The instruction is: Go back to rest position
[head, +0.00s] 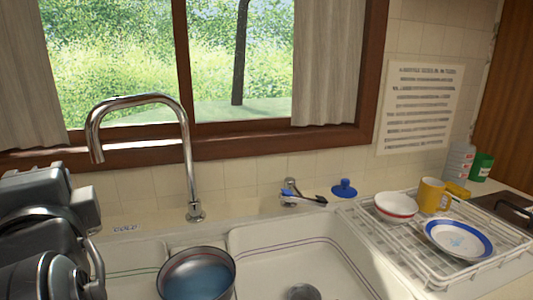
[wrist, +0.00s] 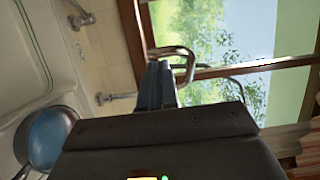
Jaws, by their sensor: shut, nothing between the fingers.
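My gripper (wrist: 155,82) shows in the wrist view, with its two fingers together and nothing between them. It points toward the window (wrist: 215,40) and appears clear of the sink. In the head view, part of my arm (head: 45,235) fills the lower left, and the gripper's fingers cannot be made out there. A chrome tube, apparently the faucet (wrist: 180,52), lies just beyond the fingertips in the wrist view; I cannot tell how near. The wrist view is turned on its side.
A dark pot (head: 198,275) with bluish contents sits at the sink (head: 290,240), below the tall faucet (head: 188,150). A small tap (head: 292,193) and blue stopper (head: 343,188) are behind. The dish rack (head: 375,245) holds a bowl (head: 396,207), yellow mug (head: 432,195) and plate (head: 458,239).

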